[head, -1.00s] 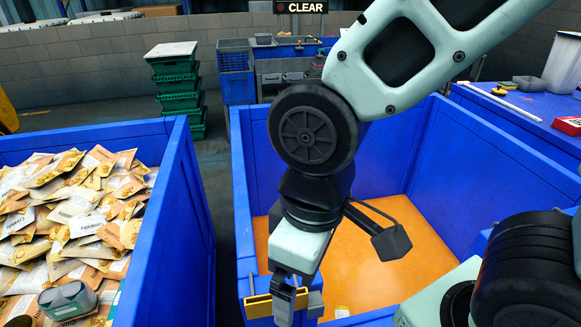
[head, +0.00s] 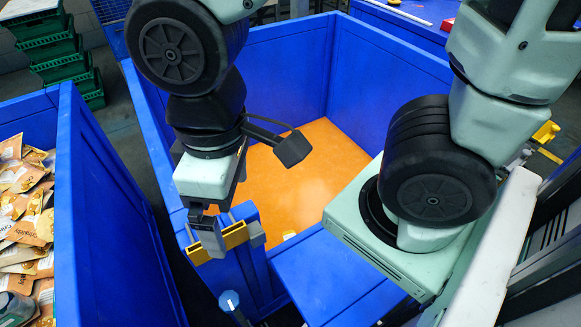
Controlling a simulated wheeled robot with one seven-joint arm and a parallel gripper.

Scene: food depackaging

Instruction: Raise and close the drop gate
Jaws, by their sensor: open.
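The blue bin with an orange floor (head: 310,150) stands in front of me. A flat blue panel (head: 335,275), which looks like the drop gate lying lowered, juts out at the bin's near side, partly hidden under my own body. My gripper (head: 212,238) points down at this bar, jaws open. The fingers overlap the bar in the picture; I cannot tell whether they touch it or straddle it. A blue round knob (head: 229,300) on a stem is below the bar.
A second blue bin (head: 70,190) full of brown packets (head: 28,215) stands at left, with a narrow dark gap between the bins. Green stacked crates (head: 60,55) are behind it. A blue table (head: 400,18) is at the back right.

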